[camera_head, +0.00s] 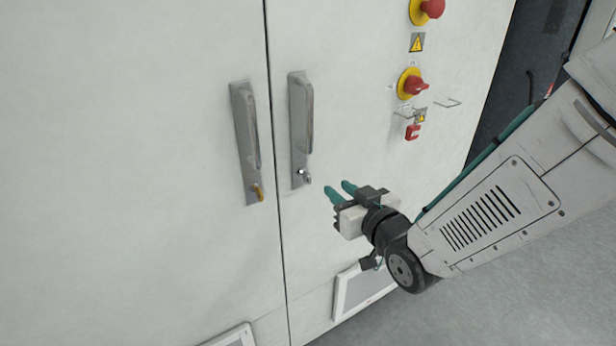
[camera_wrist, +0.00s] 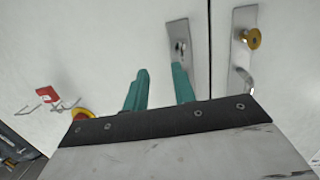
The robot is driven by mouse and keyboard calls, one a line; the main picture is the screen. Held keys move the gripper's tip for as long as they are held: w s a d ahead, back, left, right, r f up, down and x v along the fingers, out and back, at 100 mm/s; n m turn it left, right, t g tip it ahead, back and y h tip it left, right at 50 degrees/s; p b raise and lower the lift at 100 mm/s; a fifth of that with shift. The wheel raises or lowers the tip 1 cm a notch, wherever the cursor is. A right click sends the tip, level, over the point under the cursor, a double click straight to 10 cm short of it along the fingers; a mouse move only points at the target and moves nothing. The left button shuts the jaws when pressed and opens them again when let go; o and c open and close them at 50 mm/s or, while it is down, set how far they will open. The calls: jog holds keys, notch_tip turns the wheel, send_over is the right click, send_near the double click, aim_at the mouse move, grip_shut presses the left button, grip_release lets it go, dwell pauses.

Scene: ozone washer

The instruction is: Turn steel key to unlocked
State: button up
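The steel key (camera_head: 305,176) sits in the lock at the lower end of the right door's handle plate (camera_head: 297,130). In the wrist view the steel key (camera_wrist: 181,47) shows above and between my fingertips, nearer the right one. A brass key (camera_head: 257,191) sits in the left door's handle plate (camera_head: 243,130), and it also shows in the wrist view (camera_wrist: 252,38). My gripper (camera_head: 338,190) is to the right of and slightly below the steel key, apart from it. Its two teal fingers are spread with nothing between them. In the wrist view the gripper (camera_wrist: 158,86) is also open.
A red-and-yellow rotary switch (camera_head: 412,84), an emergency stop button (camera_head: 428,10) and a red padlock-like tag (camera_head: 412,132) with wire brackets are on the right door. A vent (camera_head: 362,290) is low on that door. Floor (camera_head: 520,290) is free at lower right.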

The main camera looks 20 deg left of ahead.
aim_at(307, 184)
jog(key=a+y, duration=0.1)
jog(key=s+a, duration=0.1)
jog(key=a, duration=0.1)
jog(key=shift+s+f+n+y, duration=0.15)
jog(key=shift+s+n+y, duration=0.05)
jog(key=shift+n+y, duration=0.2)
jog(key=x, duration=0.7)
jog(key=shift+w, duration=0.1)
grip_shut()
